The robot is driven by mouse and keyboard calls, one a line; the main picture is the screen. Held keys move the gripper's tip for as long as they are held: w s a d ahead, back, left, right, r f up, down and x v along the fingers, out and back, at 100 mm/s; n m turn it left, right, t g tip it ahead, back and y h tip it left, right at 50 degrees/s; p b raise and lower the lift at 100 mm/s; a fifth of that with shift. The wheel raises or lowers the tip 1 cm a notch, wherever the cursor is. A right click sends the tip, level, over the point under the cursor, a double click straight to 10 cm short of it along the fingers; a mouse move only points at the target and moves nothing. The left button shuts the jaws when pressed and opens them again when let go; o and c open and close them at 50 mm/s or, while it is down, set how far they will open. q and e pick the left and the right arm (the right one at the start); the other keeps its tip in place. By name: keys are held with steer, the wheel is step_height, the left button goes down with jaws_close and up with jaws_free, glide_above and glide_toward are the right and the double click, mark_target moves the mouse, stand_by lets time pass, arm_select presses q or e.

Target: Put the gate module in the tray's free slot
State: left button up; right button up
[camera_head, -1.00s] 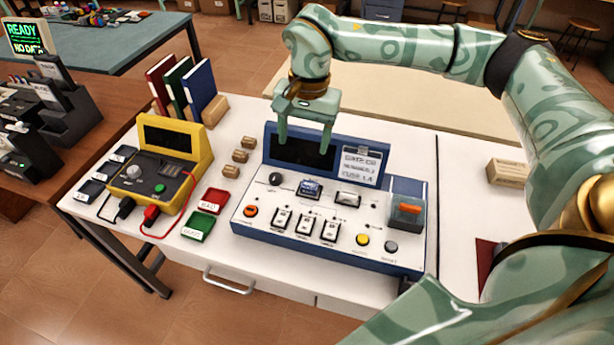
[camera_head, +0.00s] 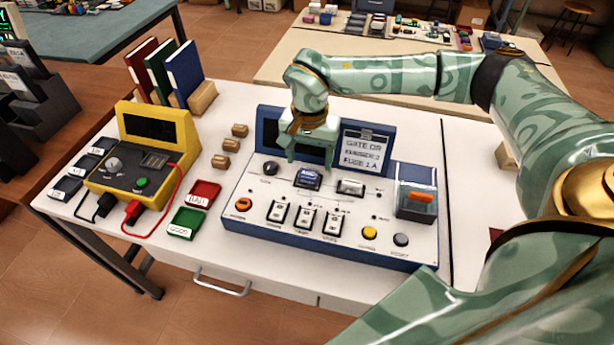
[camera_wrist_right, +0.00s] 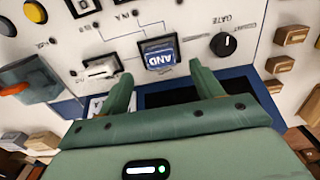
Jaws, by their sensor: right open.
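The gate module, a small blue block marked AND, sits in a socket on the sloped face of the blue-and-white console. It shows in the head view (camera_head: 308,178) and, upside down, in the right wrist view (camera_wrist_right: 160,52). My right gripper (camera_head: 311,158) is open and empty just behind and above the module. In the right wrist view its two fingers (camera_wrist_right: 161,83) are spread, one toward each side of the module, with the module beyond their tips. My left gripper is out of view.
The console (camera_head: 258,213) has a raised screen, a dark knob (camera_head: 271,168), switches and buttons. A yellow tester (camera_head: 183,128) with leads, a red BAD bin (camera_head: 204,192) and a green GOOD bin (camera_head: 187,222) stand left. Dark racks (camera_head: 45,105) stand far left.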

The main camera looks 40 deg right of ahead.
mark_target(309, 173)
step_height(309, 173, down, 4)
steer(key=shift+a+f+b, duration=0.15)
steer(key=shift+f+b, duration=0.05)
steer(key=shift+b, duration=0.4)
steer(key=shift+s+r, duration=0.1)
steer(key=c, duration=1.1)
steer(key=shift+o, duration=0.2)
